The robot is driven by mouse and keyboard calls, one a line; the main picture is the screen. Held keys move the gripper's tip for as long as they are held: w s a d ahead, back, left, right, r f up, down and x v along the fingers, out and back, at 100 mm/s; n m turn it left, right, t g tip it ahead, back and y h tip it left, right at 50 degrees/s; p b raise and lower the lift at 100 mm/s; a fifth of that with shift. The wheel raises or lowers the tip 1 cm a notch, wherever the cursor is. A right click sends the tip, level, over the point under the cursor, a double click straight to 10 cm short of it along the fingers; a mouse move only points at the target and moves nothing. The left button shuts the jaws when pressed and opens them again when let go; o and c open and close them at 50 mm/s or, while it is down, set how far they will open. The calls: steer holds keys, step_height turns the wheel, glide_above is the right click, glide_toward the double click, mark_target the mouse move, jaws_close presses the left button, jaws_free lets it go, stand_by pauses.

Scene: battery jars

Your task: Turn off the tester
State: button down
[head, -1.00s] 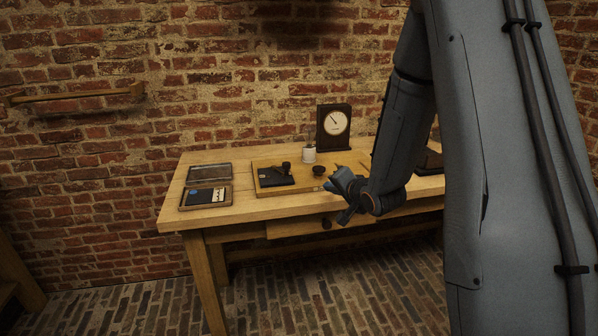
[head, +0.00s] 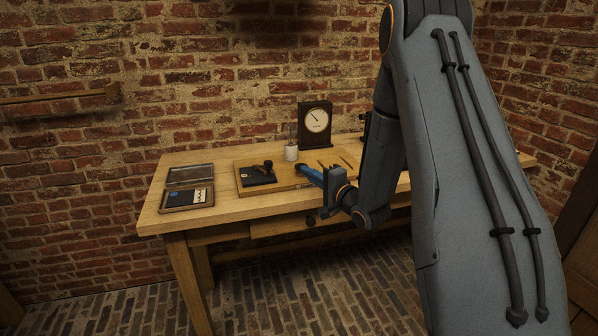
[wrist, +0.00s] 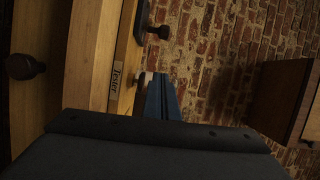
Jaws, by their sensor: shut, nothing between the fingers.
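The tester's wooden board (head: 243,190) lies on the table, and its front edge carries a "Tester" label (wrist: 118,85) in the wrist view. A black switch base (head: 257,178) with a dark lever handle (head: 267,164) is at the board's left. The handle seems to be the dark knob (wrist: 162,32) in the wrist view. A dial gauge (head: 316,120) stands behind, its needle pointing up and left. My gripper (head: 302,168) is shut and empty, its blue fingers (wrist: 160,98) over the board's front, right of the switch and apart from the handle. The round black knob is hidden behind it.
A white jar (head: 291,153) stands close beyond my fingertips. An open case (head: 187,198) lies at the table's left end. A drawer knob (head: 310,220) sticks out below the table's front edge. Bare tabletop lies between case and board.

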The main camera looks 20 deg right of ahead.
steer(key=p+x, duration=0.1)
steer(key=x, duration=0.7)
steer(key=shift+a, duration=0.1)
steer(key=a, duration=0.3)
steer(key=shift+a+p, duration=0.1)
steer(key=shift+p, duration=0.3)
steer(key=shift+a+f, duration=0.1)
steer(key=shift+a, duration=0.3)
